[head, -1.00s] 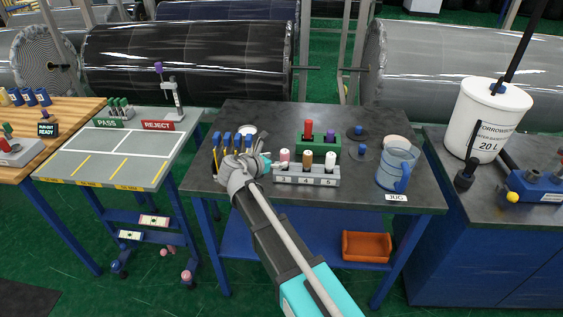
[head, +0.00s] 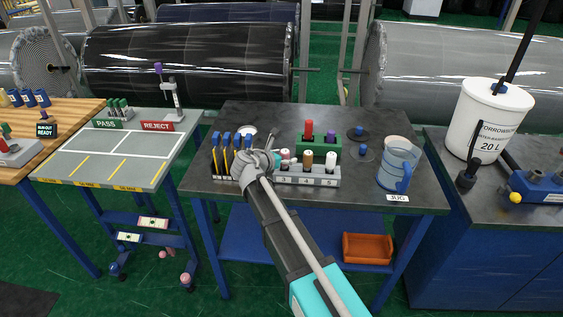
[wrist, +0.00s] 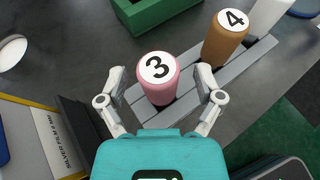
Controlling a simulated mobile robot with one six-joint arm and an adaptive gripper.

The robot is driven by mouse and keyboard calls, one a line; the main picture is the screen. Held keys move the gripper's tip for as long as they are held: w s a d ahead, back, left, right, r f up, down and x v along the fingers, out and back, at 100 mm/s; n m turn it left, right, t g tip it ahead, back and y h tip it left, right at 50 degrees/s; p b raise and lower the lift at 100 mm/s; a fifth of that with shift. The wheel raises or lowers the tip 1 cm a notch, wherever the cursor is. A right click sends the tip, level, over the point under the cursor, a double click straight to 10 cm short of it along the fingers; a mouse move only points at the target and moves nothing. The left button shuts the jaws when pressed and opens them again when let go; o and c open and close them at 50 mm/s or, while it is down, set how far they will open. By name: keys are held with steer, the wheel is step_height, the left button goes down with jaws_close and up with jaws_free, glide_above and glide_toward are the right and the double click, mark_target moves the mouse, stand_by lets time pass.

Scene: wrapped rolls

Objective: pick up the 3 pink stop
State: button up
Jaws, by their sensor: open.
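The pink stop (wrist: 158,78) has a white top marked 3 and stands upright in the grey holder (wrist: 253,66). In the head view only part of the pink stop (head: 284,155) shows behind my arm. My gripper (wrist: 164,88) is open, with one finger on each side of the pink stop. I cannot tell whether either finger touches it. The brown stop marked 4 (wrist: 226,36) stands beside it in the same holder, just right of the right finger. In the head view my gripper (head: 262,158) is over the left end of the holder.
A green block (head: 327,147) with a red and a purple stop stands behind the holder. Blue-topped yellow items (head: 226,158) stand close left of my gripper. A clear jug (head: 396,170) is at the right. A white stop (head: 331,160) is at the holder's right end.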

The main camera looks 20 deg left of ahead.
jaws_close()
stand_by(0.3)
steer(key=shift+r, duration=0.15)
step_height(320, 180, up, 3)
steer(key=p, duration=0.3)
steer(key=s+r+p, duration=0.9)
steer(key=s+p, duration=0.1)
steer(key=s, duration=0.4)
steer(key=shift+a+r, duration=0.3)
steer(key=shift+r, duration=0.1)
